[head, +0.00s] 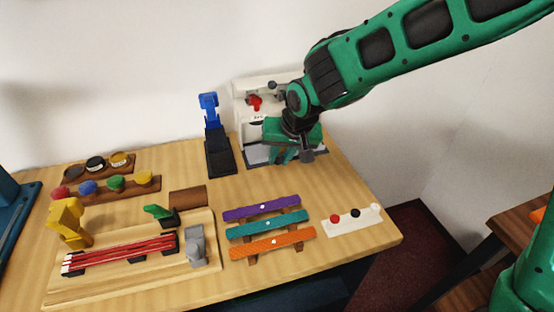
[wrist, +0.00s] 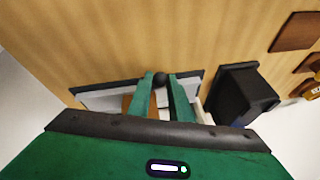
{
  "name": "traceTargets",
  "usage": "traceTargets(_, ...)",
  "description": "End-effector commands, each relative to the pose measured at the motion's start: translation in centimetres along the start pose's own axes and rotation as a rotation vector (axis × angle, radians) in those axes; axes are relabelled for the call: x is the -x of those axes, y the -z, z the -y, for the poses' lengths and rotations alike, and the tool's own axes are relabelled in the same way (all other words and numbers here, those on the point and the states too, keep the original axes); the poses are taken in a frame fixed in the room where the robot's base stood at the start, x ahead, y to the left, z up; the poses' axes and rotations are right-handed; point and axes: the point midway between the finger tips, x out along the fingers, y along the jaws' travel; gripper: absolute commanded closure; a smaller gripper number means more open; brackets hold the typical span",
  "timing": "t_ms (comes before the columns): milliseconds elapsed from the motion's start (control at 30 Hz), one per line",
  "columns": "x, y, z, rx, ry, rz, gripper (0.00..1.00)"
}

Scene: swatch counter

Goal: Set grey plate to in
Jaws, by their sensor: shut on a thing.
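The grey plate (head: 257,156) lies low at the front of a white machine (head: 241,103) at the back of the counter. My gripper (head: 286,157) is in front of the machine, over the plate. In the wrist view my gripper (wrist: 161,84) has its two green fingers shut on the knob. My gripper and wrist hide part of the plate and machine, so how far out the plate stands is hard to tell.
A blue lever on a black base (head: 220,158) stands close left of the machine. Purple, teal and orange bars (head: 268,223) lie in front, with a white button strip (head: 352,218) to their right. A wooden board (head: 130,270) with clamps is at front left.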

Motion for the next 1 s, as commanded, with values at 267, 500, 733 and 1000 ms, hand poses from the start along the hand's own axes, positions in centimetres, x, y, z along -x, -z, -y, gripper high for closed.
traceTargets(267, 0.0, 0.6, -0.2, -0.007, 0.001, -0.013, 0.63)
traceTargets(500, 0.1, 0.4, -0.1, -0.005, 0.001, -0.010, 0.63)
traceTargets(733, 1.8, 0.5, -0.1, -0.005, 0.002, -0.012, 0.63)
traceTargets(1000, 6.4, 0.6, -0.1, -0.006, 0.003, -0.013, 0.63)
